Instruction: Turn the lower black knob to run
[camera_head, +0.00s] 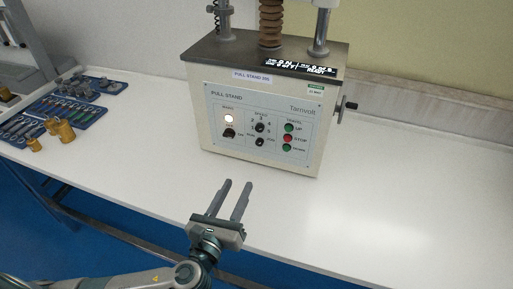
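The lower black knob (259,142) is small and sits in the middle column of the grey front panel (215,120) of the pull stand. A larger black knob (260,127) is just above it. The small labels beside the lower knob are too blurred to read, and I cannot tell its exact pointer direction. My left gripper (237,184) is in front of the stand, below the panel in the picture. Its two fingers are apart with nothing between them, pointing toward the panel, and clear of the knob. My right gripper is out of view.
Right are green, red (288,138) and green buttons. A crank (349,106) juts from the stand's right side. Blue trays (92,116) and brass weights (65,131) lie left. The white table (390,215) is clear right.

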